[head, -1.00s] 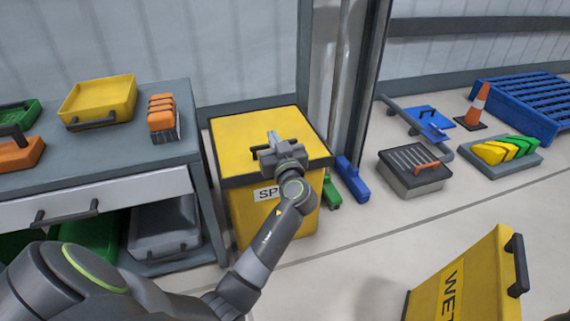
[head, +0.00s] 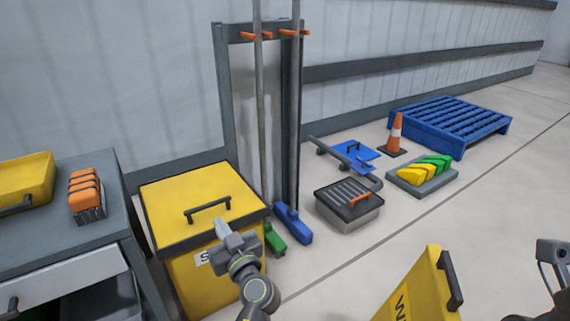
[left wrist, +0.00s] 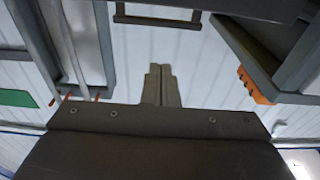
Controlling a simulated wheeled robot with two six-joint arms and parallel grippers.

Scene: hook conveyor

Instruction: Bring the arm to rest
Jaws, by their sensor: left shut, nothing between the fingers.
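My left gripper (head: 222,228) is in front of the yellow spill bin (head: 200,205), at the near edge of its lid by the black handle. Its jaws are shut and empty. In the left wrist view the two fingers (left wrist: 160,85) lie together with nothing between them. The left arm comes up from the bottom of the head view. My right gripper does not show clearly.
A grey workbench (head: 85,240) with an orange-topped brush (head: 85,195) and yellow tray (head: 25,183) stands left. Brooms (head: 292,222) hang beside the bin. A yellow wet-floor sign (head: 420,295) stands at front right. A grey part at the right edge is unclear.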

